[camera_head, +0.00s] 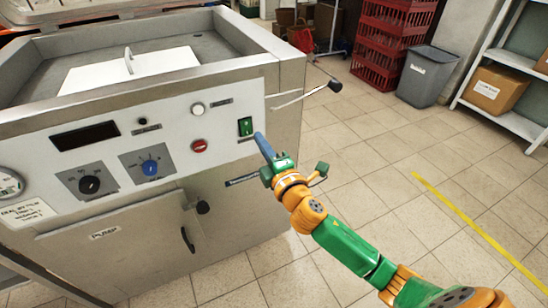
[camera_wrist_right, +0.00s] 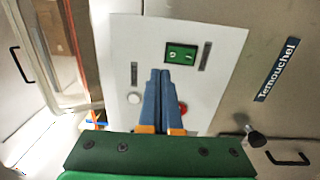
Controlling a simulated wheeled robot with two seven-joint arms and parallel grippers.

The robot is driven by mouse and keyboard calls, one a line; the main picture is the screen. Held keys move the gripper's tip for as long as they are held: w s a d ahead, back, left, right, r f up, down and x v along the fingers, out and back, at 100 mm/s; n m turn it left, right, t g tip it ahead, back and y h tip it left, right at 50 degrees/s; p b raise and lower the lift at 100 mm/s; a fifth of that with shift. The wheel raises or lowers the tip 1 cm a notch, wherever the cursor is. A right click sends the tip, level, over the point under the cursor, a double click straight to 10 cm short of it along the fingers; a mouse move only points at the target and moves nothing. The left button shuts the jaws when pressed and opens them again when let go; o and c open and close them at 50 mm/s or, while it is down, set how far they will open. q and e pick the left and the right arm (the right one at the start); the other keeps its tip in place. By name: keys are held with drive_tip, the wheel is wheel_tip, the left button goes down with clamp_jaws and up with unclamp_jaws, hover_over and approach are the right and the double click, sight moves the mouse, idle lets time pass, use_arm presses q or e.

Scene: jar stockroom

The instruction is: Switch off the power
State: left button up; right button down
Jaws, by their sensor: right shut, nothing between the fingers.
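A green rocker switch (camera_head: 245,126) sits at the right end of the machine's white control panel (camera_head: 225,92). It also shows in the right wrist view (camera_wrist_right: 181,53), just beyond my fingertips and slightly right of them. My right gripper (camera_head: 259,136) has its two blue fingers together, with nothing between them. It points at the panel just right of and below the switch in the head view. The fingers (camera_wrist_right: 160,73) cover part of the panel in the wrist view. I cannot tell whether they touch the panel. My left gripper is not in view.
The panel also carries a red button (camera_head: 199,146), a white button (camera_head: 197,109), a black knob (camera_head: 90,184), a blue knob (camera_head: 150,167) and a dark display (camera_head: 85,135). A lever (camera_head: 334,86) juts out at the machine's right corner. Tiled floor lies open to the right.

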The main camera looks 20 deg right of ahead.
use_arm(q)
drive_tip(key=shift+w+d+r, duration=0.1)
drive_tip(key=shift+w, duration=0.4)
use_arm(e)
drive_tip(key=s, duration=0.5)
drive_tip(key=shift+s+d+r, duration=0.2)
drive_tip(key=shift+s+d, duration=0.05)
drive_tip(key=shift+s, duration=0.05)
